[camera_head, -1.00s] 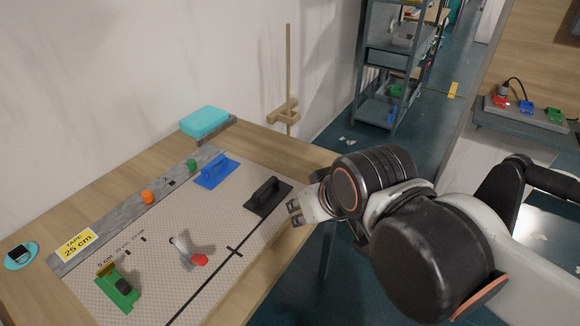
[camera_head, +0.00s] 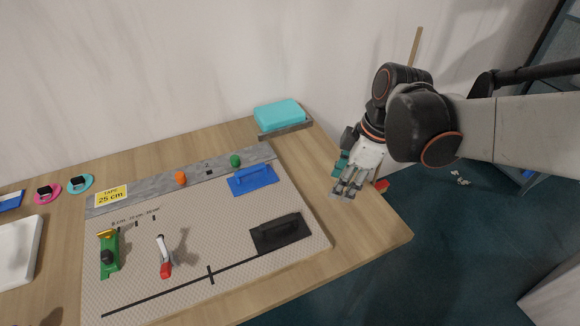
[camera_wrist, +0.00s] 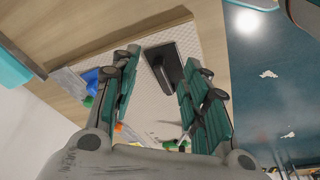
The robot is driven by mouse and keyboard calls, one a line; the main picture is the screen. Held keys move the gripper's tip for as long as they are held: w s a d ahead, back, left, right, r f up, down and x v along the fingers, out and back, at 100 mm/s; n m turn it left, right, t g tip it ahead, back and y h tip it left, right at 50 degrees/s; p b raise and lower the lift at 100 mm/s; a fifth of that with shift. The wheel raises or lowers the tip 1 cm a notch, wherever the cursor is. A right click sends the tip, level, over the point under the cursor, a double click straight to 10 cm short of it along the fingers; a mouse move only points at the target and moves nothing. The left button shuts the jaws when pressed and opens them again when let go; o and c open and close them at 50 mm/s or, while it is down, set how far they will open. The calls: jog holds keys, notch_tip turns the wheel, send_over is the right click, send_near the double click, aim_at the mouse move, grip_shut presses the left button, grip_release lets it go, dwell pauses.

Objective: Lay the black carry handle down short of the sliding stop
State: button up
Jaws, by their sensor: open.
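The black carry handle (camera_head: 281,233) lies on its flat base on the right part of the pale patterned mat (camera_head: 215,235). A green block with a black knob and a yellow edge (camera_head: 109,256), which looks like the sliding stop, sits on the mat's left side. In the wrist view the handle (camera_wrist: 172,60) shows between my open fingers (camera_wrist: 162,57), at a distance and not touched.
A blue handled plate (camera_head: 252,181) sits behind the black handle. A red-and-white toggle piece (camera_head: 164,258) stands mid-left on the mat. Orange (camera_head: 181,178) and green (camera_head: 235,160) knobs sit on the grey strip. A turquoise box (camera_head: 279,115) stands at the back. A black line crosses the mat's front.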

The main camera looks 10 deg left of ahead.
jog(key=w+a+f+n+g, duration=0.1)
jog(key=a+f+n, duration=0.1)
jog(key=a+n, duration=0.1)
jog(key=n+g+y, duration=0.1)
jog(key=n+g, duration=0.1)
jog(key=n, duration=0.1)
send_near(280, 220)
jog(key=f, duration=0.1)
jog(key=f+b, duration=0.1)
jog(key=s+f, duration=0.1)
jog(key=shift+a+f+n+b, duration=0.35)
jog(key=shift+a+n, duration=0.05)
jog(key=shift+a+b+x, duration=0.2)
jog(key=shift+b+x, duration=1.1)
jog(key=shift+x, duration=1.65)
jog(key=shift+w+r, duration=0.1)
grip_shut()
